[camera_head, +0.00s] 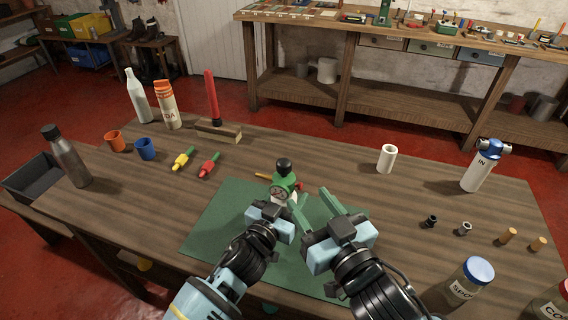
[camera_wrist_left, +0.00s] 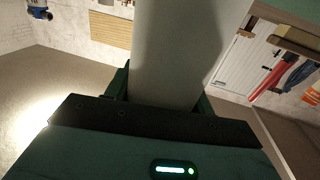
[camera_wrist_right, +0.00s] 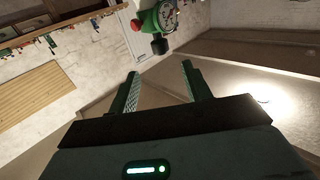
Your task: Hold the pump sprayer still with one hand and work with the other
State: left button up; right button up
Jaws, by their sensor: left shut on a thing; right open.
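The pump sprayer (camera_head: 284,183) stands upright on the green mat (camera_head: 217,222). It has a green head with a round gauge, a black knob on top and a white body. My left gripper (camera_head: 277,206) is shut on its body; in the left wrist view the pale body (camera_wrist_left: 175,50) rises between the fingers. My right gripper (camera_head: 309,198) is open and empty, just right of the sprayer, apart from it. In the right wrist view the green head (camera_wrist_right: 155,20) with gauge and black knob is beyond the open fingers (camera_wrist_right: 160,85). The sprayer's lower part is hidden by my left gripper.
Yellow (camera_head: 184,158) and red (camera_head: 209,166) tools lie behind left, near orange (camera_head: 115,141) and blue (camera_head: 145,149) cups and several bottles. A white cup (camera_head: 387,158), blue-topped filter (camera_head: 481,168) and small fittings (camera_head: 465,228) stand right. Jars (camera_head: 470,282) stand front right.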

aim_at(288, 169)
jog(key=x, duration=1.1)
jog(key=shift+w+a, duration=0.15)
jog(key=shift+w, duration=0.2)
grip_shut()
jog(key=shift+r, duration=0.15)
